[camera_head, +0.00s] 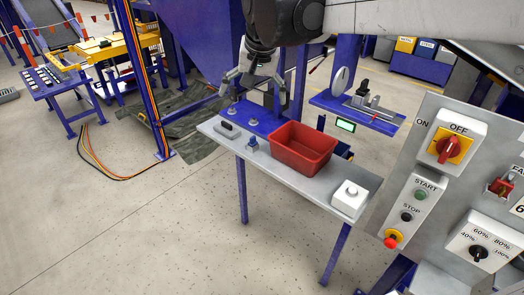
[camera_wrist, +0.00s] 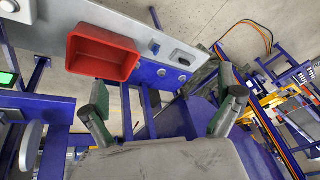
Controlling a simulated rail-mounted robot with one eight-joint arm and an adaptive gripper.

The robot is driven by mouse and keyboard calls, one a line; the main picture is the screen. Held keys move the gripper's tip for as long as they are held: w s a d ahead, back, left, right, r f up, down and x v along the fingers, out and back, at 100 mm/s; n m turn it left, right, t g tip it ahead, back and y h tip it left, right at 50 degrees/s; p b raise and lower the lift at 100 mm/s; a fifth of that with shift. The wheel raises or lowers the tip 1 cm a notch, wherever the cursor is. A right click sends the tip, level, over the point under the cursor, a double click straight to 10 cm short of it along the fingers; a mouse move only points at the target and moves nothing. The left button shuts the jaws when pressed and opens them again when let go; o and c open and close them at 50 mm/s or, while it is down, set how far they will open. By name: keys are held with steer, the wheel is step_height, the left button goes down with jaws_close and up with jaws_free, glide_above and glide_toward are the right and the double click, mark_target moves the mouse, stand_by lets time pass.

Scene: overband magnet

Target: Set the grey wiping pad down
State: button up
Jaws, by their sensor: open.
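A small dark grey oblong block (camera_head: 229,130) lies flat on the left part of the narrow bench top (camera_head: 317,185). It may be the wiping pad, but it is too small to tell for sure. It also shows in the wrist view (camera_wrist: 184,58), near the bench's edge. My gripper (camera_head: 255,97) is above and behind the bench's far left edge, with its fingers spread. In the wrist view my gripper (camera_wrist: 163,98) has wide-open fingers and no object shows between them. The block is apart from the fingers.
A red bin (camera_head: 303,148) stands mid-bench, with a small blue piece (camera_head: 252,144) to its left and a white box (camera_head: 350,197) at the right end. Round metal knobs (camera_head: 233,112) sit on the blue rear strip. A control panel (camera_head: 455,180) stands at the right.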

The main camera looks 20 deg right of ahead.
steer(key=s+f+n+t, duration=0.1)
steer(key=s+f, duration=0.4)
steer(key=s, duration=0.5)
steer(key=s+f+n+t, duration=0.1)
steer(key=s+f+n, duration=0.2)
steer(key=s, duration=0.8)
step_height(320, 180, down, 2)
steer(key=shift+d+f+t, duration=0.15)
steer(key=shift+f+t, duration=0.05)
steer(key=shift+t, duration=0.1)
step_height(320, 180, down, 28)
steer(key=b, duration=2.8)
